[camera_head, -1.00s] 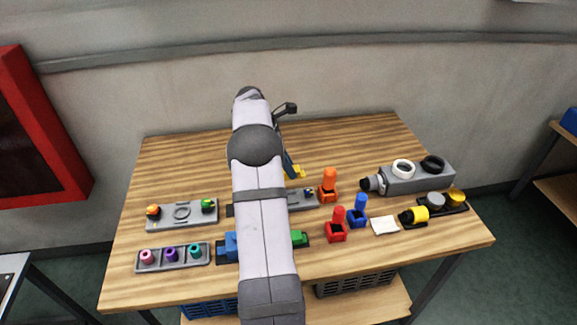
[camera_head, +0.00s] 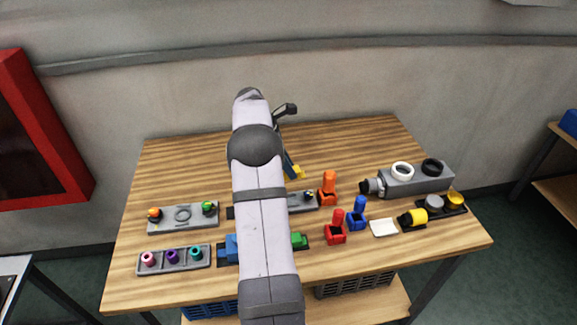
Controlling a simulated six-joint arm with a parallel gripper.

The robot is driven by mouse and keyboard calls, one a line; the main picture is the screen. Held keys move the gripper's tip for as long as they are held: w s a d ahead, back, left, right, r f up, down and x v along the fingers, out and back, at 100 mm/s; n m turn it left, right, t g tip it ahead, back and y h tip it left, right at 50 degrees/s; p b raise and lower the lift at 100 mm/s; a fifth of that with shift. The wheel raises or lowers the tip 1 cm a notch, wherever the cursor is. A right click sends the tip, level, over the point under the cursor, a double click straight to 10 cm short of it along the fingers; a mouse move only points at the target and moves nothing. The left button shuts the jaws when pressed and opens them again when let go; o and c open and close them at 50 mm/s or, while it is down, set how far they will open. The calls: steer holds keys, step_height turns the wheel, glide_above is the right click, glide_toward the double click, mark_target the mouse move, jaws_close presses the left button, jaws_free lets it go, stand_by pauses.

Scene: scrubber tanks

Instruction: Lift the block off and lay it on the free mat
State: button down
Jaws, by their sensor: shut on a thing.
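A blue block (camera_head: 231,248) sits on a dark mat at the front of the table, just left of my arm. A green block (camera_head: 299,240) shows just right of my arm, on a dark mat (camera_head: 307,240). My arm hides the area between them, so I cannot tell how the blocks relate there. My gripper's jaws are hidden behind my arm, and I cannot see what they hold.
A grey tray with three coloured pegs (camera_head: 172,258) and a grey plate (camera_head: 183,217) lie left. Orange, red (camera_head: 335,234) and blue pieces, a white pad (camera_head: 383,228) and a grey housing (camera_head: 418,179) stand right. The back of the table is clear.

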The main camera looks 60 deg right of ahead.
steer(key=shift+r+p, duration=0.45)
steer(key=shift+r, duration=0.05)
stand_by(0.5)
steer(key=shift+r+p, duration=2.3)
steer(key=shift+p, duration=0.2)
steer(key=shift+w+a+f+b, duration=0.15)
steer(key=shift+w+f+b, duration=0.05)
steer(key=shift+f+b, duration=0.1)
steer(key=w+a+f+n+t+h+b, duration=0.1)
steer(key=w+a+f+n+b, duration=0.35)
steer(key=w+a+b, duration=0.6)
steer(key=shift+w+a+f+n+t+p, duration=0.1)
steer(key=shift+a+f+n+t+p, duration=0.45)
steer(key=shift+f, duration=1.65)
steer(key=shift+w+d+f+n+t+p, duration=0.15)
steer(key=shift+f+n+p, duration=0.75)
steer(key=shift+f, duration=1.35)
steer(key=shift+w+a+f+n+t+p, duration=0.1)
steer(key=shift+a+f+n+t+p, duration=0.45)
steer(key=shift+f, duration=1.65)
steer(key=shift+d+f+n, duration=0.2)
steer(key=shift+d+n, duration=0.05)
